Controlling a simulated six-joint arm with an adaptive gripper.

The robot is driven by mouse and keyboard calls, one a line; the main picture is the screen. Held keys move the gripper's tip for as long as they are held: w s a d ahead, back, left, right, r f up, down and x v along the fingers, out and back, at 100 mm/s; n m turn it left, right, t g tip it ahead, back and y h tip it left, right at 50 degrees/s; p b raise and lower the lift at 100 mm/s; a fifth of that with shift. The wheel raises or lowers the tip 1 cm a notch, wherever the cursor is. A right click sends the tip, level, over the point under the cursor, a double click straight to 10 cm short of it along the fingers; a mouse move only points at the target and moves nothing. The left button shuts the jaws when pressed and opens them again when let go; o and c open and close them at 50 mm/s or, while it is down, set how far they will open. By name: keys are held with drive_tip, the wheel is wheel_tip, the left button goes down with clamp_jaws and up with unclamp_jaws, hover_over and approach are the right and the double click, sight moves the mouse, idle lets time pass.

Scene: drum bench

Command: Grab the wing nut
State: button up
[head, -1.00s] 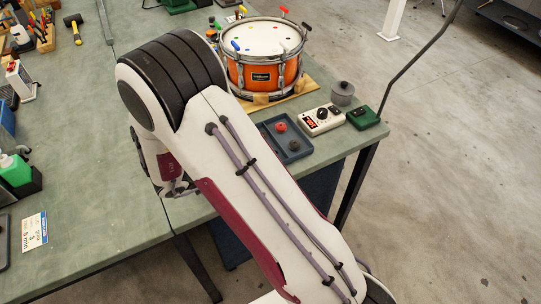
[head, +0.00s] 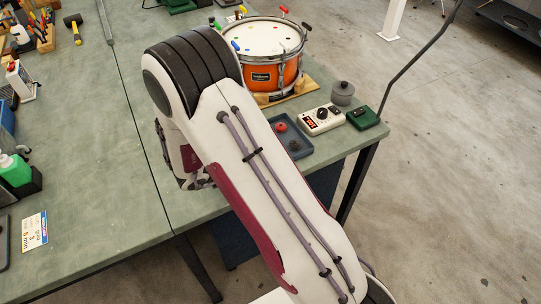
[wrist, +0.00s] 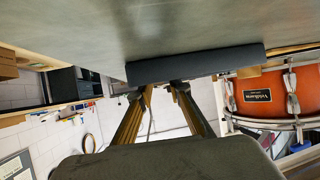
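I cannot make out a wing nut for certain in either view. A dark blue tray (head: 303,152) near the table's front right corner holds a small red piece (head: 281,127) and a small dark piece (head: 294,145), too small to identify. My arm covers the tray's left part. In the wrist view, what looks like the tray's side (wrist: 200,64) lies just beyond my fingertips, its inside hidden. My gripper (wrist: 157,92) is open, with nothing visible between its two fingers. In the head view the gripper is hidden behind my arm.
An orange drum (head: 262,77) stands behind the tray, and also at right in the wrist view (wrist: 262,97).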

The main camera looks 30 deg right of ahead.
idle(0.4)
clamp_jaws()
drive_tip(key=shift+r, duration=5.05)
